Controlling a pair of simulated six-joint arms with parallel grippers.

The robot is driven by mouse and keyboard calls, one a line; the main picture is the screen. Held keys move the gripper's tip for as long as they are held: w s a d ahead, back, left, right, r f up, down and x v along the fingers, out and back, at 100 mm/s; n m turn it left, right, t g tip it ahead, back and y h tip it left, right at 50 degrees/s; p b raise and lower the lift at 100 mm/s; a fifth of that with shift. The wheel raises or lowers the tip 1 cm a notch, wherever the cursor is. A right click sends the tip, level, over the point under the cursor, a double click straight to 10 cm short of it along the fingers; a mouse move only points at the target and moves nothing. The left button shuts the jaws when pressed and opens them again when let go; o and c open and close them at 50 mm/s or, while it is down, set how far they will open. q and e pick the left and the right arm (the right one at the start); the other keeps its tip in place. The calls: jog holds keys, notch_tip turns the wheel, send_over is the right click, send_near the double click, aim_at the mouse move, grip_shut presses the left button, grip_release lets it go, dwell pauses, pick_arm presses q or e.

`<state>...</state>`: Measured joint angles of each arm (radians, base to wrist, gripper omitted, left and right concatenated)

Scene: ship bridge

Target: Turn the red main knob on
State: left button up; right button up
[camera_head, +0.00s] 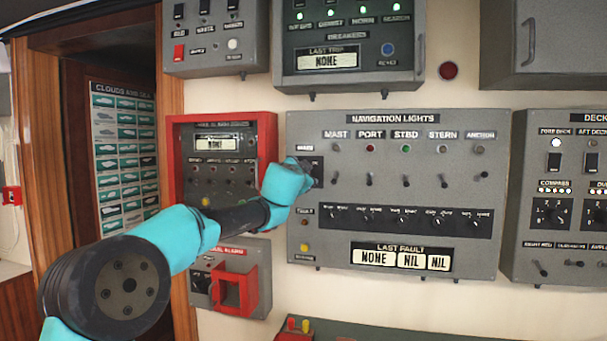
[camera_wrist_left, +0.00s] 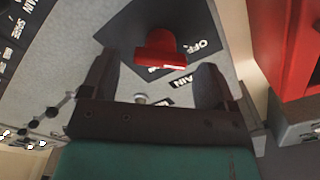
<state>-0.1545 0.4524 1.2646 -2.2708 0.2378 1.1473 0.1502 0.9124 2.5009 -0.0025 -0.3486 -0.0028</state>
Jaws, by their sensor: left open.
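The red main knob (camera_wrist_left: 160,50) shows in the left wrist view, on a dark plate (camera_wrist_left: 122,35) with white lettering, of which "OFF" and "MAIN" can be read. My left gripper (camera_wrist_left: 158,78) is open, with one dark finger on each side and the knob ahead between them. I cannot tell whether the fingers touch it. In the head view my left arm reaches to the left edge of the navigation lights panel (camera_head: 400,228), and its wrist hides the knob and the gripper's fingers. My right gripper is not in view.
A red-framed panel (camera_head: 184,122) stands just left of the navigation lights panel. Below it is a grey box with a red guard (camera_head: 236,290). Toggle switches (camera_head: 407,181) line the navigation panel. A grey cabinet (camera_head: 350,78) hangs above.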

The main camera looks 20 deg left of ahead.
pick_arm(q)
jog(key=shift+w, duration=1.05)
jog(key=c, duration=0.9)
